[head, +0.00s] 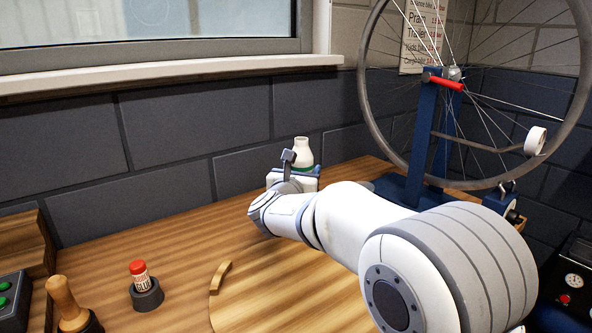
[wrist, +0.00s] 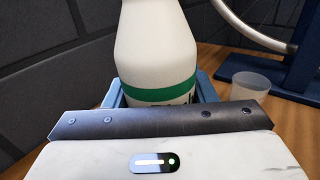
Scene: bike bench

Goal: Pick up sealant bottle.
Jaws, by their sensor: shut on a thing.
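The sealant bottle (head: 303,152) is white with a green band and stands out above my gripper near the back of the bench in the head view. It also fills the upper middle of the wrist view (wrist: 155,50), looking upright. My gripper (wrist: 158,97) is shut on the bottle, with a blue finger on each side of it. In the head view my gripper (head: 296,176) hides the bottle's lower part. I cannot tell whether the bottle's base touches the bench.
A blue truing stand (head: 422,150) with a wheel (head: 370,100) stands to the right. A translucent cup (wrist: 250,84) is right of the bottle. A red-capped tube in a dark holder (head: 146,294) and a wooden-handled tool (head: 66,300) are at front left. The bench (head: 120,245) is clear at back left.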

